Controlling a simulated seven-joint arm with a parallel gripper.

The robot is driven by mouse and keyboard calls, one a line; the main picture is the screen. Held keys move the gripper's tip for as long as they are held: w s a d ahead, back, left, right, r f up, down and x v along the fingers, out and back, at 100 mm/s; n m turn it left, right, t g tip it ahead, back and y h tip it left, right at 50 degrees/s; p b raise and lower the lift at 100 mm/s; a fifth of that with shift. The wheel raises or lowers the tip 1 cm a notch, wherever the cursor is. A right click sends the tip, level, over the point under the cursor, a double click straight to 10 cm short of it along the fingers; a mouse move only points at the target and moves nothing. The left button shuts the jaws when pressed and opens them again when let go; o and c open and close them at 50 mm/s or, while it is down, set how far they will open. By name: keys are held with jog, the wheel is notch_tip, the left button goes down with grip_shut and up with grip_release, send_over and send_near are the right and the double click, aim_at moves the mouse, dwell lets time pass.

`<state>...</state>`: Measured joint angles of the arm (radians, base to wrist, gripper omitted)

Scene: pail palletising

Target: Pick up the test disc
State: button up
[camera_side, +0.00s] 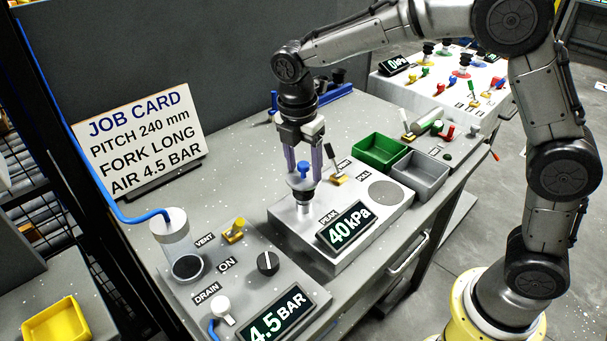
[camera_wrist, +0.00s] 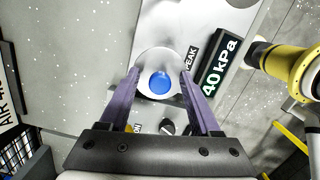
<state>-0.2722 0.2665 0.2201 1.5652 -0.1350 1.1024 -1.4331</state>
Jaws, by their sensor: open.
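What looks like the test disc is a pale round piece with a blue knob (camera_wrist: 161,82) on top, seen from above in the wrist view. In the side view its blue knob (camera_side: 304,168) shows above a dark rim, over a short silver post (camera_side: 303,206) on the grey gauge box (camera_side: 345,258). My gripper (camera_side: 303,178) points down with its purple fingers on either side of the knob. In the wrist view my gripper (camera_wrist: 158,73) is open, with gaps beside the knob. I cannot tell whether the fingers touch the pale rim.
The gauge display (camera_side: 346,228) reads 40 kPa. Behind it are a yellow-based lever (camera_side: 337,178), a green bin (camera_side: 379,150) and a grey bin (camera_side: 423,176). A clear cylinder (camera_side: 176,245) with a blue hose and a pressure panel (camera_side: 272,318) stand left and in front.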

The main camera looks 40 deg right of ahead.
jog(key=shift+c, duration=0.3)
grip_shut()
jog(key=shift+r, duration=0.1)
